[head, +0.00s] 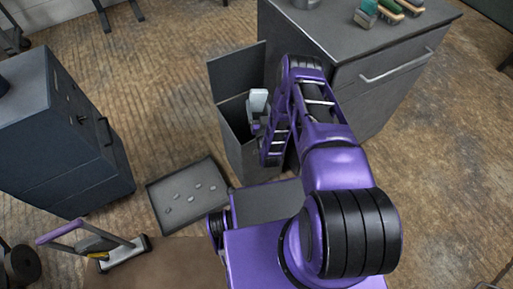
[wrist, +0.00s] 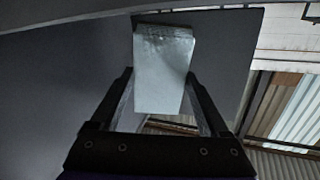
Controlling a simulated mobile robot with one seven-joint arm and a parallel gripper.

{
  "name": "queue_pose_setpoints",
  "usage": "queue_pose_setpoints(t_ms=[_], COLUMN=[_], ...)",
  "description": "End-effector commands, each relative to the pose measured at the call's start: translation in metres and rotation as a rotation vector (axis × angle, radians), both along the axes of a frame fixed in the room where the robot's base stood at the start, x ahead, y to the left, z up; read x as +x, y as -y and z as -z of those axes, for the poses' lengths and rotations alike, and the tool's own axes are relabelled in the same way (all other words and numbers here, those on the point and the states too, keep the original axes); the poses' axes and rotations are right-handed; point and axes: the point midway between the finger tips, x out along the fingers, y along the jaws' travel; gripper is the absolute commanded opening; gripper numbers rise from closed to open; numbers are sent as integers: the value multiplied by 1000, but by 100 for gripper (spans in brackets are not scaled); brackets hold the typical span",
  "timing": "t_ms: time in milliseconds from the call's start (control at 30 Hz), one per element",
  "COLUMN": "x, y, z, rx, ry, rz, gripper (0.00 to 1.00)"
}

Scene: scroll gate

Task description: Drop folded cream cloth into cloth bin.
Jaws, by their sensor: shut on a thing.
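The folded cloth (head: 258,98) looks pale cream to white and hangs in my gripper (head: 257,108). In the wrist view the cloth (wrist: 163,72) is a flat, upright block between the two fingers of my gripper (wrist: 160,90), which are shut on it. A dark grey bin (head: 240,150) stands on the floor with its lid (head: 236,72) raised. My gripper and the cloth are over the right part of the bin's opening in the head view. My arm hides the bin's right side, and its inside bottom cannot be seen.
A grey cabinet (head: 345,85) with several brushes (head: 388,10) on top stands right behind the bin. A shallow tray (head: 188,195) with several small pieces lies on the floor left of the bin. A dark drawer unit (head: 65,140) stands at left.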

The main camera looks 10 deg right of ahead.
Motion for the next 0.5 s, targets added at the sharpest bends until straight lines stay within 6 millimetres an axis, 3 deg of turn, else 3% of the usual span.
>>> queue_pose_setpoints(t_ms=[100,400,433,500], x=[0,0,0,0], y=[0,0,0,0], z=[13,14,14,14], rx=[0,0,0,0], ry=[0,0,0,0], rz=[0,0,0,0], gripper=[34,34,82,95])
